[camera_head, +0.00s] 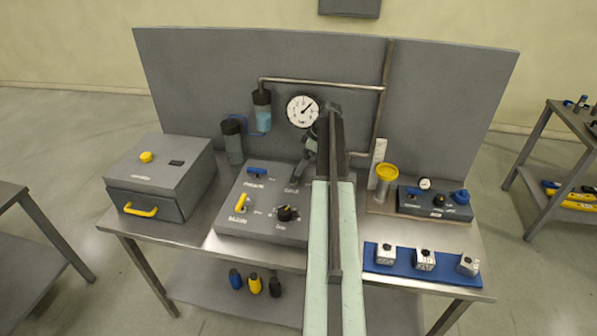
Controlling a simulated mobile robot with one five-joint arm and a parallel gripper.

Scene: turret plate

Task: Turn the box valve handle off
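A grey control box (225,228) sits on the middle of the metal bench. On its top are a blue handle (257,171) at the back left, a yellow handle (241,202) at the front left, and a black round knob (287,213) at the front. The small labels are too blurred to read surely, so I cannot tell which is the box valve handle. My arm reaches up over the box's right side. My gripper (306,158) appears as dark parts above the box's back right corner, below the gauge. Its fingers are not clear, and it hides that corner.
A grey case (155,205) with a yellow front handle stands left. A gauge (302,111) and pipe (320,84) are at the back panel. A yellow-topped cylinder (385,180), a small blue-grey box (435,205) and a blue mat (405,270) with metal blocks are right.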

